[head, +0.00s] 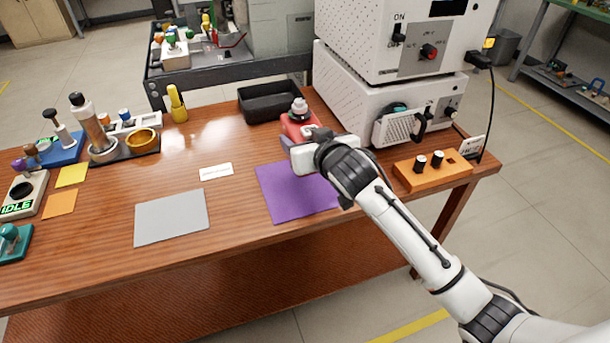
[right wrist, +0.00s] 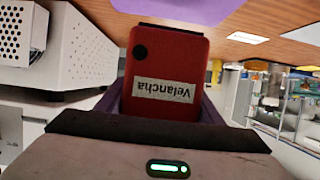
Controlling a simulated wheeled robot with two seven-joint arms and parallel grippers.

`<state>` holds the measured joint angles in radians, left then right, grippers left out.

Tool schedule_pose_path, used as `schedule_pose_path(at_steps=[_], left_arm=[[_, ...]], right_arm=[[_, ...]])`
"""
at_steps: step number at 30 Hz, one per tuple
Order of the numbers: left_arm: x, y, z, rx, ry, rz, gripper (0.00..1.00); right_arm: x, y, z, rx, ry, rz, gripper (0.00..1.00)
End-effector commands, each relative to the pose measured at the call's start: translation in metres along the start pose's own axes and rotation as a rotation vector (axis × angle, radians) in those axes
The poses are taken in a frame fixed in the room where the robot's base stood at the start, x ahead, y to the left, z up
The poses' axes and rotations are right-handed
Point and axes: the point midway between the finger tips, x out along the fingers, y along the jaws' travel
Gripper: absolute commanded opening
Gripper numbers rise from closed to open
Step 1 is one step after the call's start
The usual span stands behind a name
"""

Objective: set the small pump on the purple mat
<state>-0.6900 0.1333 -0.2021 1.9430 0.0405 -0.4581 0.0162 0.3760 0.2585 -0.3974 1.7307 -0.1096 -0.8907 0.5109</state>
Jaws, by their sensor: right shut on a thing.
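The small pump is a red box with a pale knob on top. It shows in the head view (head: 296,123) just beyond the far edge of the purple mat (head: 285,195). My right gripper (head: 287,139) is shut on it, and my wrist hides part of it. In the right wrist view the red body of the pump (right wrist: 168,65) with a "Velancha" label sits between the fingers. Part of the purple mat (right wrist: 180,8) shows above it there. I cannot tell the exact height of the pump over the table. My left gripper is not in view.
A black tray (head: 262,104) is behind the pump. White instrument boxes (head: 345,100) stand close on the right, with an orange knob box (head: 430,175) in front. A grey mat (head: 170,218) and a white card (head: 216,172) lie left of the purple mat, which is bare.

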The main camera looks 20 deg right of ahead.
Motion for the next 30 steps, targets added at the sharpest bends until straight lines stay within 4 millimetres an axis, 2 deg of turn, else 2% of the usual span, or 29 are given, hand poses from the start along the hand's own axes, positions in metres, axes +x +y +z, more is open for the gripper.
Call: schedule_pose_path(at_steps=[3, 11, 18, 30], left_arm=[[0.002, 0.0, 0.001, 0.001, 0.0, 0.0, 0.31], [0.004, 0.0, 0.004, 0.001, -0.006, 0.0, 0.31], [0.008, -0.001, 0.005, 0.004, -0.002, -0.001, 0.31], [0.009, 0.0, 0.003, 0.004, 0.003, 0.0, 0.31]], right_arm=[[0.008, 0.001, 0.02, -0.001, 0.003, 0.001, 0.17], [0.016, 0.0, 0.039, 0.0, 0.006, 0.0, 0.17], [0.028, 0.0, 0.067, -0.001, 0.004, -0.001, 0.17], [0.03, 0.0, 0.073, 0.0, 0.006, -0.001, 0.17]])
